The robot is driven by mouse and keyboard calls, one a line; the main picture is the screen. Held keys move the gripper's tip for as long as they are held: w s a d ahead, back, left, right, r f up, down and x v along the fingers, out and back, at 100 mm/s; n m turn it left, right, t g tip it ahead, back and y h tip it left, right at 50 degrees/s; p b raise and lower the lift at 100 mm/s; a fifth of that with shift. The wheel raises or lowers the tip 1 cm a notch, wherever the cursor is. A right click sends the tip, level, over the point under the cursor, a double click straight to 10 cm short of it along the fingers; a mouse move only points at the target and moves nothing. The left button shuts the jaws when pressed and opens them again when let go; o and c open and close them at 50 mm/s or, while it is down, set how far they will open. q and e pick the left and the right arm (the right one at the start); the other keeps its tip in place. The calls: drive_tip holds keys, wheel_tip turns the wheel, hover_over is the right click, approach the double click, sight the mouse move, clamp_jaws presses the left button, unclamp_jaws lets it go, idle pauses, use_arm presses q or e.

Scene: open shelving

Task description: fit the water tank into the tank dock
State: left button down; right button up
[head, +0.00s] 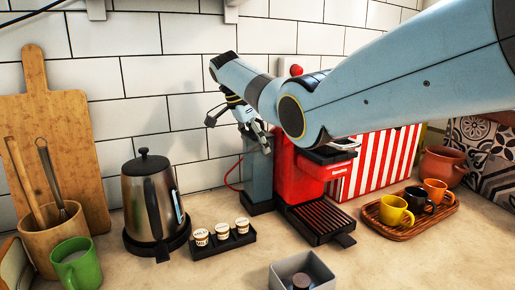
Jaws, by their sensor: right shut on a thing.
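The water tank (258,175) is a tall blue-grey box just left of the red coffee machine (298,172). It is upright, directly over the black dock base (260,206) beside the machine. I cannot tell whether its bottom is fully seated there. My right gripper (259,142) reaches down from above and is shut on the upper part of the water tank. The fingers and my arm hide the tank's top and part of the machine. My left gripper is out of view.
A kettle (150,195) and a black tray of small cups (202,247) stand left. A grey bin (322,264) is in front. A wooden tray with mugs (395,211) and a red-striped box (402,150) are right. The tiled wall is close behind.

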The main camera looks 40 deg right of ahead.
drive_tip(key=shift+f, duration=0.75)
drive_tip(key=o, duration=1.7)
drive_tip(key=shift+f, duration=0.1)
drive_tip(key=v, duration=1.2)
drive_tip(key=shift+b, duration=0.4)
